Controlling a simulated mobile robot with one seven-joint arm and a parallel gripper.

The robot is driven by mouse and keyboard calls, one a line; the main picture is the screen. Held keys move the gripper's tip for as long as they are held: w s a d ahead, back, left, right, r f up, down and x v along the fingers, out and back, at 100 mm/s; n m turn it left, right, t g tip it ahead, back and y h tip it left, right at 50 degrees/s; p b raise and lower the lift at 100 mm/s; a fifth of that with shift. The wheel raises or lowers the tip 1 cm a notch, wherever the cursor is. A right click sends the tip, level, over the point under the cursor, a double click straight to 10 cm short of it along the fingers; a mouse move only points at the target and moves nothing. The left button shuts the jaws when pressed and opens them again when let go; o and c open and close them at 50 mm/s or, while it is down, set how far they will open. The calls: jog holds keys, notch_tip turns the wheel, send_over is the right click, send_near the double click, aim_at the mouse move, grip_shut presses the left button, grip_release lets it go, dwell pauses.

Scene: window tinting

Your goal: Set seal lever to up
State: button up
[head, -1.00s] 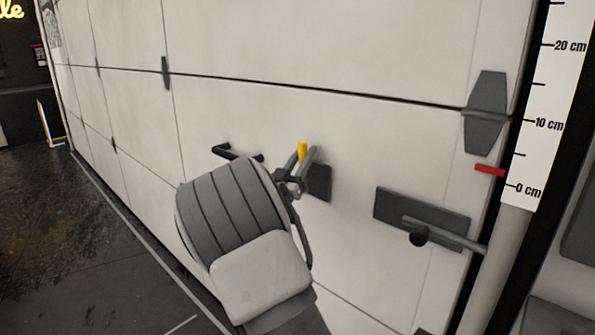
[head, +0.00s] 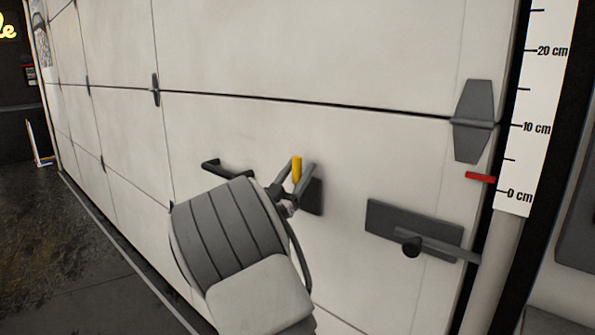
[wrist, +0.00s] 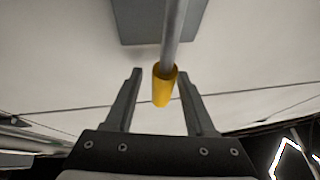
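The seal lever has a yellow grip (head: 297,168) and a dark grey plate (head: 314,196) on the white panelled door. In the wrist view its grey rod (wrist: 174,35) runs from the plate at the top down to the yellow grip (wrist: 164,86). My gripper (head: 304,164) is at the lever, with its fingers on either side of the yellow grip. In the wrist view my gripper (wrist: 165,72) is open, with gaps visible beside the grip. My gripper and wrist hide part of the lever in the head view, so its exact angle is hard to tell.
A black handle (head: 225,169) is to the left. A red pointer (head: 480,177) is a little above 0 cm on the white scale (head: 535,110). Open floor (head: 75,260) lies at left.

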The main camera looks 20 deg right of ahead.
jog(key=shift+a, duration=0.1)
jog(key=shift+s+a+f, duration=0.15)
jog(key=shift+s+a, duration=0.05)
jog(key=shift+a, duration=0.05)
jog(key=p+v, duration=0.2)
jog(key=v, duration=1.4)
jog(key=shift+s+f, duration=0.2)
jog(key=shift+s, duration=0.05)
